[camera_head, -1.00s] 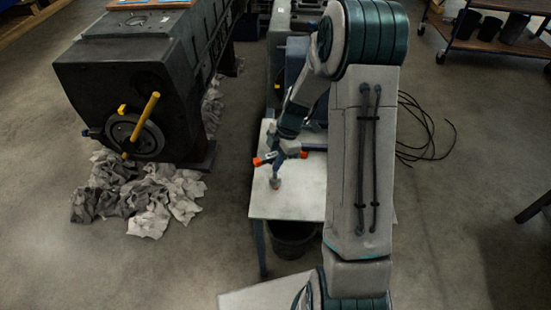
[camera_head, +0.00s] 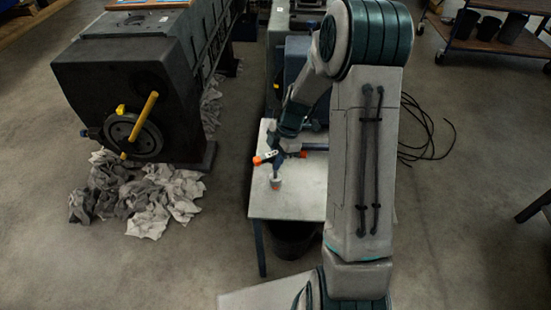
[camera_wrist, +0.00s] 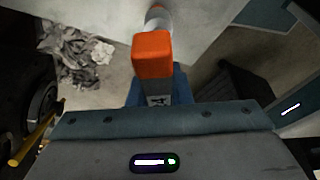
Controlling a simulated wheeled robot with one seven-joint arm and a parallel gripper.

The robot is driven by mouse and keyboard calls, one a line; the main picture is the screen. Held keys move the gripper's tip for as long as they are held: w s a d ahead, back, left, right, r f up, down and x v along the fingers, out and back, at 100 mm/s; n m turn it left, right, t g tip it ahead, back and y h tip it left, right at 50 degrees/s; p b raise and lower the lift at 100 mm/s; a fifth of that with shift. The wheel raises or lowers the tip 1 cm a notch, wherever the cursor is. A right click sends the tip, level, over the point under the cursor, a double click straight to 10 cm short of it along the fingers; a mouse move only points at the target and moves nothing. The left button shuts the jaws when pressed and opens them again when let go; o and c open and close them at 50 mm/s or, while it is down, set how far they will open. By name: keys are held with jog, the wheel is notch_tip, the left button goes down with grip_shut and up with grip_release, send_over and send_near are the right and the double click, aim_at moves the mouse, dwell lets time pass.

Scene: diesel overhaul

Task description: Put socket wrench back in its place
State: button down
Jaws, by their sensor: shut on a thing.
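My gripper (camera_head: 277,157), with orange tips, is over the front of the white-topped table (camera_head: 290,205). It is shut on a slim upright thing, which I take to be the socket wrench (camera_head: 276,183). A grey and dull orange lower end shows below the jaws, close to the table top; I cannot tell whether it touches. In the wrist view an orange fingertip (camera_wrist: 152,54) covers most of the held thing, and only a pale and orange part (camera_wrist: 157,18) shows beyond it. The wrench's place cannot be made out; my arm hides the table's right side.
A dark engine block (camera_head: 105,85) with a yellow bar (camera_head: 141,125) stands on the left, with crumpled rags (camera_head: 140,200) on the floor. A black bin (camera_head: 292,240) is under the table. Black cables (camera_head: 430,140) lie on the floor at right. A shelf trolley (camera_head: 490,35) stands behind.

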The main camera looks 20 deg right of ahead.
jog(key=shift+f+b, duration=1.05)
jog(key=shift+f, duration=0.15)
jog(key=c, duration=0.7)
grip_release()
jog(key=shift+r, duration=0.1)
jog(key=shift+r, duration=0.15)
jog(key=shift+r+p, duration=2.65)
jog(key=shift+r, duration=1.75)
jog(key=s+r+m+t+h, duration=0.1)
jog(key=s+r+m, duration=0.4)
jog(key=s+m, duration=0.1)
jog(key=s+r+m+t+h, duration=0.1)
jog(key=s+r+m, duration=0.4)
jog(key=s+m, duration=0.2)
jog(key=s+r+m+t+h, duration=0.1)
jog(key=s+r+m, duration=0.4)
jog(key=s+m, duration=0.2)
jog(key=shift+s+a+r+t+h, duration=0.1)
jog(key=shift+s+r+t+h, duration=0.05)
jog(key=shift+r+t+h, duration=0.2)
